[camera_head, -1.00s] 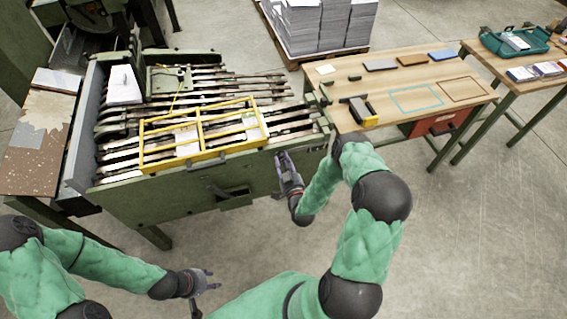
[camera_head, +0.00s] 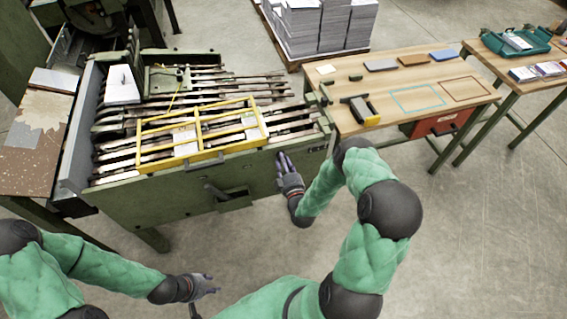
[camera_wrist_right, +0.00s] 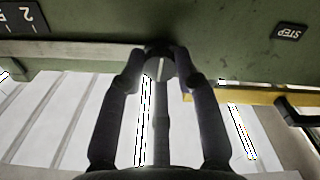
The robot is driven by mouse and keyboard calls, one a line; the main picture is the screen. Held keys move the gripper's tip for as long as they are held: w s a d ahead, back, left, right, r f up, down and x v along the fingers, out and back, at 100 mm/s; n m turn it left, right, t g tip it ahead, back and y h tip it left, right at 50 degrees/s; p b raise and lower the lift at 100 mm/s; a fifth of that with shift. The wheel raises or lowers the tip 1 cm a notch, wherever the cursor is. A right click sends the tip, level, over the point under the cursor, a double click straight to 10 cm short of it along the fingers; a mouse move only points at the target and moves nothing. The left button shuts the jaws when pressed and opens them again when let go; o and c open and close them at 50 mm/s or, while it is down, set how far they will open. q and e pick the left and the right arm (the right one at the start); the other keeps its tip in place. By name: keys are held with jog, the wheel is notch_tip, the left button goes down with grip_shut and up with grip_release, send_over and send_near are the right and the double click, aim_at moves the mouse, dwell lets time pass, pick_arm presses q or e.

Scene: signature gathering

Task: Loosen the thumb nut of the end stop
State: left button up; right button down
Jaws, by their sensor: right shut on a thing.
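In the right wrist view a dark round thumb nut (camera_wrist_right: 160,64) sits against the green machine wall, between the fingertips of my right gripper (camera_wrist_right: 161,82). The gripper is shut on it, with one finger on each side. In the head view my right gripper (camera_head: 284,163) is up against the front panel of the green machine (camera_head: 165,205), near its right end; the nut is hidden there. The rest of the end stop cannot be made out. My left gripper (camera_head: 205,293) is empty, with its fingers apart, low in front of the machine and away from it.
A yellow frame (camera_head: 200,138) lies across the machine's metal bars. A handle (camera_head: 215,192) sticks out of the front panel. A wooden table (camera_head: 415,75) stands on the right, with a black and yellow tool (camera_head: 362,110) on it. The floor in front is clear.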

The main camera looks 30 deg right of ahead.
jog(key=shift+w+r+n, duration=0.15)
jog(key=shift+r+n, duration=0.15)
jog(key=shift+n, duration=0.2)
jog(key=c, duration=0.9)
grip_release()
jog(key=shift+f, duration=0.15)
jog(key=v, duration=1.2)
jog(key=shift+f, duration=0.1)
